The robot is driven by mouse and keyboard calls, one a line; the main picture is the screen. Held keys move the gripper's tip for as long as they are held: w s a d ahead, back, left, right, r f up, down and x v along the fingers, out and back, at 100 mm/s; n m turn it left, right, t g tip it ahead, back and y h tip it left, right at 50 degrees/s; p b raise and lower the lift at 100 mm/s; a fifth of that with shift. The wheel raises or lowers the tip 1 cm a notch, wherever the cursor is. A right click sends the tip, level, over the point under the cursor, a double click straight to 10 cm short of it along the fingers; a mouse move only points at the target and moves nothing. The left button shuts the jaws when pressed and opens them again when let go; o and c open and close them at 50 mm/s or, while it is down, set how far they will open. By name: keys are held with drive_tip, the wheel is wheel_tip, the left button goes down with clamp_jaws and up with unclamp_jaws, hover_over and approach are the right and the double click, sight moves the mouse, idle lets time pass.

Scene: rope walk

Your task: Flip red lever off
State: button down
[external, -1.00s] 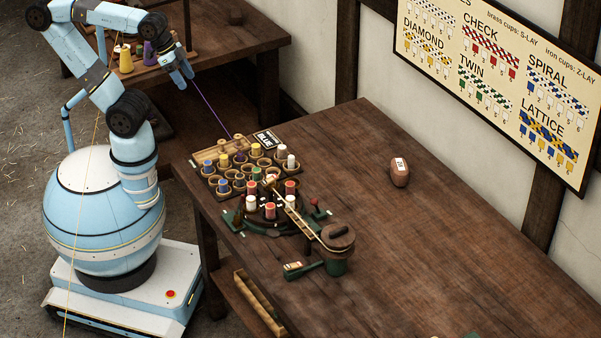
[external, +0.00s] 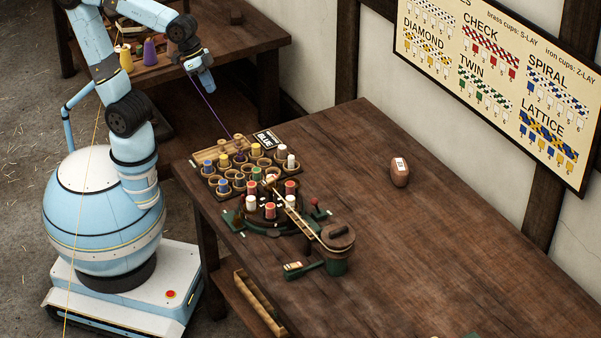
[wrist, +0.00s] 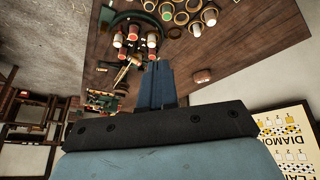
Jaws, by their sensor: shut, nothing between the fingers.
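A small red knob (external: 314,202), which looks like the red lever's, stands at the right side of the green and dark braiding machine (external: 262,228). The lever's exact tilt is too small to tell. The machine carries red and white bobbins; these bobbins (wrist: 125,40) also show at the upper left of the wrist view. My gripper (external: 209,91) is shut and empty, in the air beyond the table's far left end, well apart from the lever. Its fingers (wrist: 157,65) show closed together in the wrist view. I cannot pick out the lever in the wrist view.
A bobbin tray (external: 245,178) with colored spools stands behind the machine, beside a black sign (external: 265,140). A dark green bucket (external: 337,250) is at its right. A brown tagged weight (external: 399,172) lies farther right. The table's right side is mostly clear.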

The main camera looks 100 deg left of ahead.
drive_tip(key=w+d+f+m+y, duration=0.1)
drive_tip(key=w+d+f, duration=0.5)
drive_tip(key=w, duration=0.3)
drive_tip(key=w+d+f+m+t+y, duration=0.1)
drive_tip(key=w+d+f+m, duration=0.1)
drive_tip(key=w+d+f, duration=0.4)
drive_tip(key=w+d+f+m+t+y, duration=0.1)
drive_tip(key=w+d+f, duration=0.5)
drive_tip(key=w, duration=0.8)
drive_tip(key=shift+d+f+m, duration=0.35)
drive_tip(key=shift+d+m, duration=0.05)
drive_tip(key=shift+d, duration=0.15)
drive_tip(key=shift+f, duration=0.1)
approach(317, 207)
drive_tip(key=shift+w+d+f, duration=0.25)
drive_tip(key=shift+w+f, duration=0.05)
drive_tip(key=shift+f, duration=0.3)
drive_tip(key=shift+w+d+f, duration=0.25)
drive_tip(key=shift+w+f, duration=0.05)
drive_tip(key=shift+f, duration=0.3)
drive_tip(key=shift+w+d+f, duration=0.2)
drive_tip(key=shift+w+f, duration=0.1)
drive_tip(key=shift+f, duration=0.3)
